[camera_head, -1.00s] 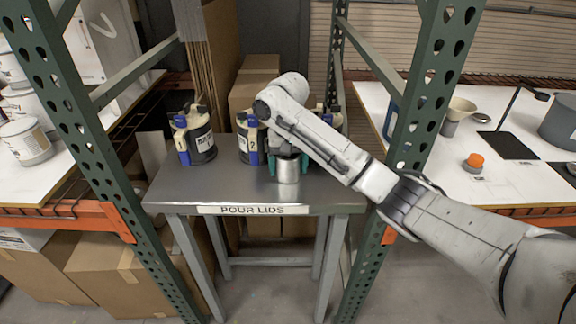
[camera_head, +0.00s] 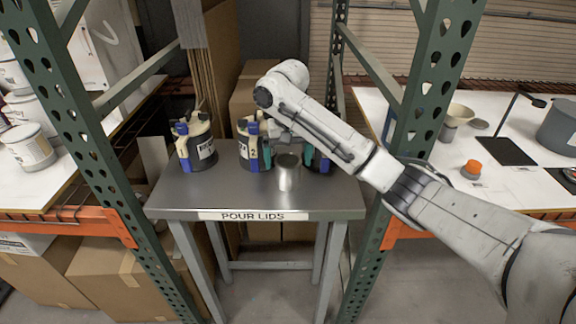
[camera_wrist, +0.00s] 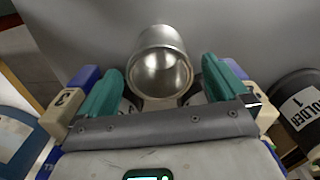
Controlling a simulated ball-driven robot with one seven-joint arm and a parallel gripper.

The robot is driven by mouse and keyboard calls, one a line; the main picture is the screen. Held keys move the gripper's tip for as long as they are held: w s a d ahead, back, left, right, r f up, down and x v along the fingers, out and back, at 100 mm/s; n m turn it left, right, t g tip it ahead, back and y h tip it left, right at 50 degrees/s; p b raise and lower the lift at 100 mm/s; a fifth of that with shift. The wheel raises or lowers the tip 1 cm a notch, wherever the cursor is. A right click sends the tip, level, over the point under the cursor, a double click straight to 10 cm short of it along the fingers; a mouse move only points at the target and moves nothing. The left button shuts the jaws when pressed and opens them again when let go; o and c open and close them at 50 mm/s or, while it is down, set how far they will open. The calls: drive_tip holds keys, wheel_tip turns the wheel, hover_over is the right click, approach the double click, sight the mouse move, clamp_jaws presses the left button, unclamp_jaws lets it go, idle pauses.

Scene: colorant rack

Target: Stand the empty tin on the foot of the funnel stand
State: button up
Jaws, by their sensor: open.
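The empty tin (camera_head: 288,174), a plain silver can with an open top, stands upright on the grey "POUR LIDS" table near its front edge. In the wrist view the tin (camera_wrist: 158,62) shows its open mouth and bare inside. My gripper (camera_wrist: 162,88) is open, its teal fingers on either side of the tin with gaps. In the head view my gripper (camera_head: 288,156) is just behind and above the tin. What seems to be the funnel stand, a black flat foot (camera_head: 508,149) with a thin rod and side arm, is on the right bench; its foot looks bare.
Dark cans with blue-and-cream clamps stand behind the tin, one at left (camera_head: 197,150), another (camera_head: 250,150) nearer. A green rack post (camera_head: 437,80) separates the table from the right bench. That bench holds a cream funnel (camera_head: 459,111), an orange-capped item (camera_head: 472,168) and a grey pot (camera_head: 560,125).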

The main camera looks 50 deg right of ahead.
wheel_tip(320, 180, up, 7)
drive_tip(key=p, duration=0.1)
